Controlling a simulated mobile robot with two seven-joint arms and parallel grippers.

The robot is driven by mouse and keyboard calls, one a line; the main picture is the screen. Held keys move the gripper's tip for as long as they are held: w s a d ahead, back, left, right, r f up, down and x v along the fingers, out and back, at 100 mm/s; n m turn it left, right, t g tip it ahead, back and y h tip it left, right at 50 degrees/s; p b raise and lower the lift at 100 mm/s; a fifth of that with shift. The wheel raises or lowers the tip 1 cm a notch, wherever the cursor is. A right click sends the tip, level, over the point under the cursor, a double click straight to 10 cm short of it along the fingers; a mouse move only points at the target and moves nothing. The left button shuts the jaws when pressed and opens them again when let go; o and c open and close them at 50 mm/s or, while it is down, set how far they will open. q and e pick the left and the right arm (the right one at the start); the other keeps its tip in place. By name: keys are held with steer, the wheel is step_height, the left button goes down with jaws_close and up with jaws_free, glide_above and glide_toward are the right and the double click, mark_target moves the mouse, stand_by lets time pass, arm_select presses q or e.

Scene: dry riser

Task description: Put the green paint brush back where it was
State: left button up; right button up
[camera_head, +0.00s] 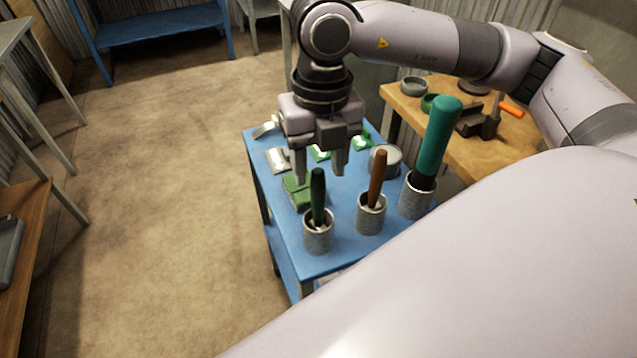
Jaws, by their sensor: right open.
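Three metal cups stand in a row on the blue table (284,230). A dark green handle (318,188), which looks like the green paint brush, stands upright in the left cup (318,238). A brown handle (377,176) leans slightly in the middle cup (370,218). A large teal-green handle (437,138) leans right in the right cup (415,200). My right gripper (320,165) points down, open, with its fingers apart just above and behind the dark green handle's top. I cannot tell whether they touch. The brush heads are hidden in the cups. My left gripper is out of view.
Behind the cups lie a green block (296,194), small green-marked pieces (362,142) and a round tin (385,160). A wooden bench (460,150) with bowls and tools adjoins at right. My arm covers the lower right.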

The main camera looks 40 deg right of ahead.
step_height(320, 180, up, 6)
steer(key=shift+r, duration=0.1)
steer(key=shift+s, duration=0.1)
stand_by(0.6)
